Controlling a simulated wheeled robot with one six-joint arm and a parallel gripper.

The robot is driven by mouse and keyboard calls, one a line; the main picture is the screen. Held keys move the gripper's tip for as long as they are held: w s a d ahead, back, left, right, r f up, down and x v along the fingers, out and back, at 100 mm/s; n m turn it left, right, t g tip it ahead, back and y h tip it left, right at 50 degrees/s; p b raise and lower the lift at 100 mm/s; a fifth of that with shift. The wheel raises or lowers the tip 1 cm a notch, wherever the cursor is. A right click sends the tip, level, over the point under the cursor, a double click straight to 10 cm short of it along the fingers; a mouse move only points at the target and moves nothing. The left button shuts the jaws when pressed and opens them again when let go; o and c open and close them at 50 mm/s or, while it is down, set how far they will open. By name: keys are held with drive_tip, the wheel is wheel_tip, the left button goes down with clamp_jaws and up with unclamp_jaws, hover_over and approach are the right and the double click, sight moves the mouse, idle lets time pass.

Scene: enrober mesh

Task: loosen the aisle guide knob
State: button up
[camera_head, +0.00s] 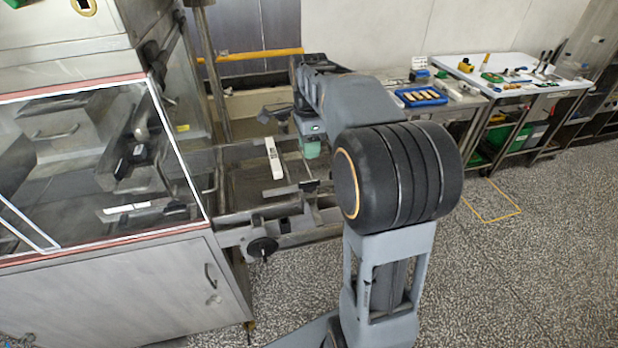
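A round black knob or handwheel (262,249) sits on the near side of the metal conveyor frame (235,237), low and left of my arm. A smaller black fitting (310,186) sits at the end of a short metal bar on the frame. I cannot tell which of these is the aisle guide knob. The large forearm joint hides part of the frame's right end.
A machine with a red-edged clear panel (95,165) stands at the left. A yellow rail (250,55) runs behind. Benches with a blue tray (420,97) and tools stand at the right. The speckled floor at right is clear.

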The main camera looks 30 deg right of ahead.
sight(309, 181)
wheel_tip(309, 181, down, 12)
drive_tip(key=shift+r+p, duration=0.1)
drive_tip(key=shift+p, duration=0.3)
drive_tip(key=shift+c, duration=0.2)
clamp_jaws()
